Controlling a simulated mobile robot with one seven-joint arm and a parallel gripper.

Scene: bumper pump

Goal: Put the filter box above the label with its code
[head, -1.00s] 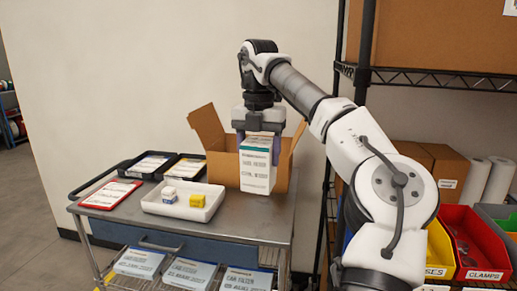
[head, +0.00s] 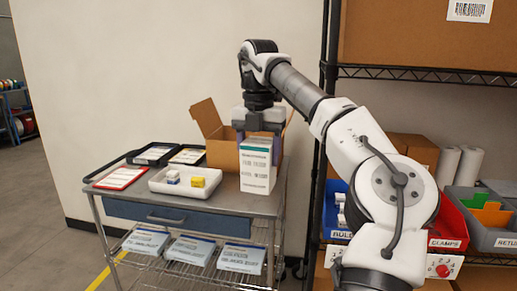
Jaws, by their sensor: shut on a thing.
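My gripper (head: 259,137) points down and is shut on a filter box (head: 256,172). The box is white with a teal top band and dark print too small to read. It is held upright in front of the open cardboard box on the cart, and whether it touches anything below cannot be told. A large label (head: 469,10) with a barcode-like pattern is on a big carton on the upper shelf at the right. Other shelf labels are on the bins below, and none shows a filter code I can read.
The metal cart (head: 222,201) carries an open cardboard box (head: 221,152), a white tray (head: 186,188) with small boxes, dark trays (head: 151,154) and a red clipboard (head: 121,178). White packs (head: 190,250) lie on its lower shelf. Wire shelving (head: 430,76) with bins (head: 450,222) stands right.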

